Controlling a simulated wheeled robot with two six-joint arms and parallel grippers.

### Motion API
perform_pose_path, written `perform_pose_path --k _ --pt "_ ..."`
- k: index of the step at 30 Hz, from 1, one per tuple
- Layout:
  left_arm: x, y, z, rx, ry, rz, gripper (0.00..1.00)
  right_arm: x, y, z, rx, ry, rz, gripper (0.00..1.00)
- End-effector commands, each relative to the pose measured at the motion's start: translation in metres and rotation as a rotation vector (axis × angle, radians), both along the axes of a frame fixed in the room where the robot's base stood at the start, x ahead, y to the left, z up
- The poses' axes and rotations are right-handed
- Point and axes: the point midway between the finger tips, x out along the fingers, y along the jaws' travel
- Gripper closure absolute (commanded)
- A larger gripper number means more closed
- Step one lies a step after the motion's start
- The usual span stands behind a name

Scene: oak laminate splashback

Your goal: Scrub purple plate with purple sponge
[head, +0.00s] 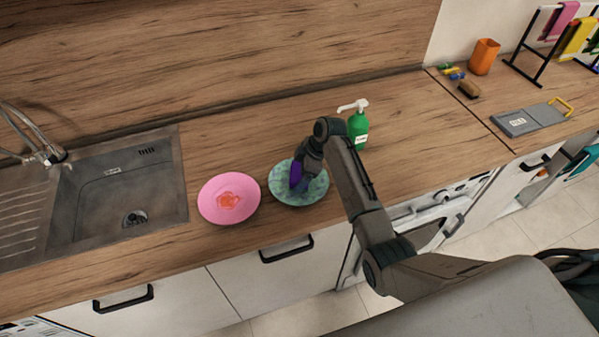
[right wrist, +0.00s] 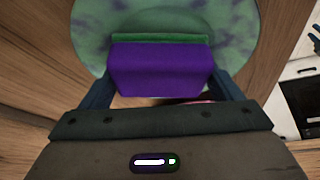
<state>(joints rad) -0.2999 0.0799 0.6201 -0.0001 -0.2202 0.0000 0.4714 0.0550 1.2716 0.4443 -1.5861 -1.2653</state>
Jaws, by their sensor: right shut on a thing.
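My right gripper (head: 301,172) is shut on the purple sponge (head: 295,175). In the right wrist view the sponge (right wrist: 160,68) is a purple block with a green layer on its far side, between my two fingers. It is over a green plate (head: 313,194) with darker purplish patches, which also shows in the right wrist view (right wrist: 235,30). I cannot tell whether the sponge touches the plate. To its left lies a pink plate (head: 211,207) with a red-orange smear in its middle. No plainly purple plate shows. My left gripper is not in view.
A green pump bottle (head: 358,130) stands right of the green plate, behind my right arm. A sink (head: 100,195) is at the left. An orange cup (head: 484,57), a brown brush (head: 469,89) and a grey board (head: 530,118) are at the far right.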

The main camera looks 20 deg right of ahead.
Motion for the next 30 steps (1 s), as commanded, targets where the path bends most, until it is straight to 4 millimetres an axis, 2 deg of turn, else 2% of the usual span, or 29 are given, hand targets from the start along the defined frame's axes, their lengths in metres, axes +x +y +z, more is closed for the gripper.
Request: perform_pose_path --k 7,19,30 --pt "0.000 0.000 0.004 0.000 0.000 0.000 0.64 -0.010 0.005 0.002 0.001 0.000 0.000 0.33" --pt "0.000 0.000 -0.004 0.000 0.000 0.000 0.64 0.003 -0.001 -0.001 0.001 0.000 0.000 0.33" --pt "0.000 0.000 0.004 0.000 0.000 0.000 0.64 -0.004 0.002 -0.001 0.000 0.001 0.000 0.33"
